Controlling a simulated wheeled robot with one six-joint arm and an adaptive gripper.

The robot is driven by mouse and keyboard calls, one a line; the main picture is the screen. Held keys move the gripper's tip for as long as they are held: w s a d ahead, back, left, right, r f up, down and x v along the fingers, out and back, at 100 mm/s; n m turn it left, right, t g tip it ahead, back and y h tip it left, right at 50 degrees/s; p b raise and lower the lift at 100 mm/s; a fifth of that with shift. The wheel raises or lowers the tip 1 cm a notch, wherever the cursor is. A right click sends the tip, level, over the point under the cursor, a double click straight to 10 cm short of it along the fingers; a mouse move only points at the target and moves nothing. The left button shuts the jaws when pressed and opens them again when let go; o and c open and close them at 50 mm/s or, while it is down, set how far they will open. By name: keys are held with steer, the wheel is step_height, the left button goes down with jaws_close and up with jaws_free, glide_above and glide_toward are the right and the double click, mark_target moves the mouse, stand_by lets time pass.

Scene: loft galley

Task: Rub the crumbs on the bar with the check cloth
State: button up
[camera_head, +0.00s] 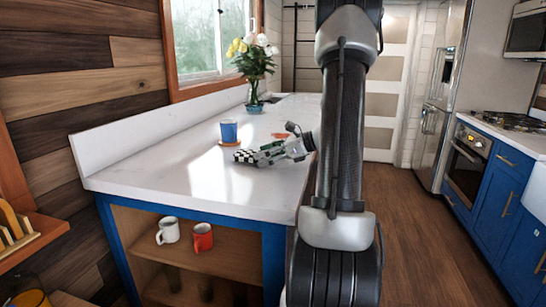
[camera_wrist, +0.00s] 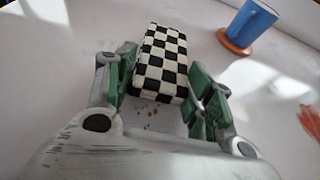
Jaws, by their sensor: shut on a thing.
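The black-and-white check cloth (camera_wrist: 162,62) is a folded block between the fingers of my gripper (camera_wrist: 160,85) in the wrist view. My gripper is shut on it. In the head view the cloth (camera_head: 246,156) is at the tip of my gripper (camera_head: 262,154), low over the white bar (camera_head: 180,178). I cannot tell whether the cloth touches the bar. Several small brown crumbs (camera_wrist: 150,113) lie on the bar in the wrist view, just below the cloth's near edge, between the fingers. In the head view the crumbs cannot be made out.
A blue cup (camera_head: 228,130) stands on an orange-brown coaster (camera_wrist: 234,43) beyond the cloth. A reddish patch (camera_head: 281,135) lies right of the cup. A flower vase (camera_head: 254,92) stands farther back. White and red mugs sit on the shelf below. The bar's front left is clear.

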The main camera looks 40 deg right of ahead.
mark_target(297, 166)
steer(key=shift+w+a, duration=0.6)
steer(key=shift+w, duration=0.15)
steer(key=shift+w+a, duration=0.55)
steer(key=shift+w, duration=0.2)
steer(key=shift+w+d+r, duration=0.1)
steer(key=shift+w+d, duration=0.35)
steer(key=shift+d, duration=0.2)
steer(key=shift+s+d, duration=1.05)
steer(key=shift+s, duration=0.35)
steer(key=shift+s+d, duration=1.05)
steer(key=shift+s, duration=0.3)
steer(key=shift+s+d+f, duration=0.15)
steer(key=shift+s+d, duration=0.45)
steer(key=shift+s, duration=0.15)
steer(key=shift+s+d+f, duration=0.1)
steer(key=shift+s+d, duration=0.45)
steer(key=shift+s, duration=0.2)
steer(key=shift+s+d, duration=1)
steer(key=shift+s, duration=0.25)
steer(key=shift+r, duration=0.1)
steer(key=shift+r, duration=3.05)
